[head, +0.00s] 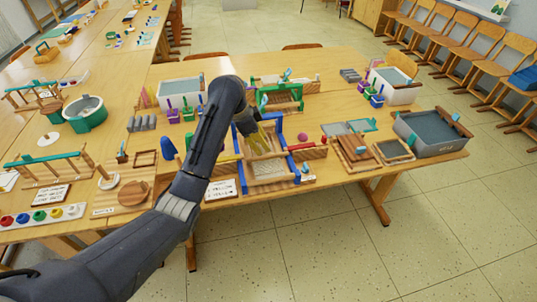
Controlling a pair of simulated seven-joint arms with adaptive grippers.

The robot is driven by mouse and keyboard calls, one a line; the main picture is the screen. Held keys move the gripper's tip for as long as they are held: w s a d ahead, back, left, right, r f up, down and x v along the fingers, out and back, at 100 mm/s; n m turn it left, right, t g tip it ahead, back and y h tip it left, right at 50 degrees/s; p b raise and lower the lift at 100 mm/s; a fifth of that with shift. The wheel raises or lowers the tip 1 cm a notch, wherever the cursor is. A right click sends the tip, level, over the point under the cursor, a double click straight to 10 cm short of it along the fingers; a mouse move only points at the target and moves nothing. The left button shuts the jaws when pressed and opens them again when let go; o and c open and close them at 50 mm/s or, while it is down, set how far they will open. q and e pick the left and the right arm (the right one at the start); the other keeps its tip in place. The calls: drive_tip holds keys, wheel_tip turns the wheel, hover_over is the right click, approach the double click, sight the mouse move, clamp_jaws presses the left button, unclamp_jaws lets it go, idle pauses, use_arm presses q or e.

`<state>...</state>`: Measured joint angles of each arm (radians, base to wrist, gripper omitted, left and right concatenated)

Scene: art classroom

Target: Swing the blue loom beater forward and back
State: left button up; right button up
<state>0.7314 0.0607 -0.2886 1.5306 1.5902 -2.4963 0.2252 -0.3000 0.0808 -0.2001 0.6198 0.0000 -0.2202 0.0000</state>
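A small loom with blue uprights (278,133), pale warp threads and a wooden base stands near the front edge of the table in the head view. Its blue beater cannot be told apart with certainty from the other blue bars, and my arm covers part of the loom's left side. My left gripper (246,124) is at the loom's far left top, close to the yellow threads (259,141). Its fingers are small and dark, so contact and opening cannot be made out. My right gripper is not in view.
A green-framed loom (280,98) stands behind the blue one. A grey tub (432,132) is at the right end of the table, with wooden frames (357,152) left of it. A white card (220,190) lies front left. Floor in front is clear.

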use_arm(q)
drive_tip(key=shift+x, duration=3.5)
clamp_jaws()
drive_tip(key=shift+s, duration=0.1)
